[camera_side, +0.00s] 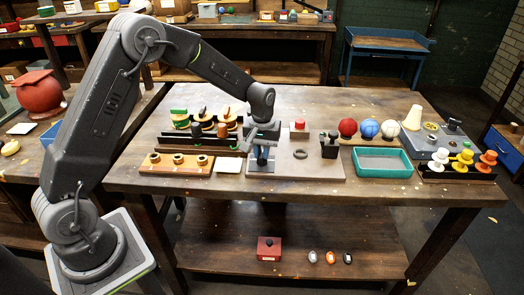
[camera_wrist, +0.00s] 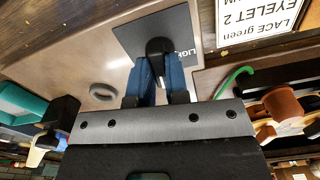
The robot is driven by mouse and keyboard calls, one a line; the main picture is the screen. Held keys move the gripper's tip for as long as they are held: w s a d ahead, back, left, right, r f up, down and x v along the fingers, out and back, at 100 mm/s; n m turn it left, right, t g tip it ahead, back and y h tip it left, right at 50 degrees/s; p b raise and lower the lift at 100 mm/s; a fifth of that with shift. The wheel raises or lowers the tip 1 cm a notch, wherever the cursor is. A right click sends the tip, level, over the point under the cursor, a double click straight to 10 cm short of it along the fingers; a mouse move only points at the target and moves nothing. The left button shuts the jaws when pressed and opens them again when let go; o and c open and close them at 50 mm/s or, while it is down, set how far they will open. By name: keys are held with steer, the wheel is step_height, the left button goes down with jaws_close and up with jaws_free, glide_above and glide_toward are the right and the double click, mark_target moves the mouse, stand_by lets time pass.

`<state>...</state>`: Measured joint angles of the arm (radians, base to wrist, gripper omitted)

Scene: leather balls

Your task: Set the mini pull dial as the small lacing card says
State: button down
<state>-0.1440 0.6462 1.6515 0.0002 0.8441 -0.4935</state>
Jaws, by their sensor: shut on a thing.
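The dial's black knob (camera_wrist: 160,46) stands on a dark grey plate (camera_wrist: 130,36) in the wrist view. Part of a printed word, seemingly beginning "LIG", shows upside down beside it. My gripper (camera_wrist: 158,72) is shut on the knob with its blue fingers. In the side view my gripper (camera_side: 262,155) is low over the left part of the pale board and hides most of the dial. The small lacing card (camera_wrist: 262,20) is white and reads "LACE green" and "EYELET 2", upside down. It also lies left of the board in the side view (camera_side: 228,165). The dial's pointer cannot be made out.
On the pale board (camera_side: 320,170) are a dark ring (camera_side: 301,154) and a black block (camera_side: 329,145). A teal tray (camera_side: 383,165) and red, blue and white balls (camera_side: 368,129) are at right. Wooden racks with spools (camera_side: 178,163) stand close at left.

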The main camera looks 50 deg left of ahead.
steer(key=shift+n, duration=0.6)
steer(key=c, duration=1.1)
jaws_free()
steer(key=shift+r, duration=0.1)
step_height(320, 180, up, 14)
steer(key=shift+f, duration=0.15)
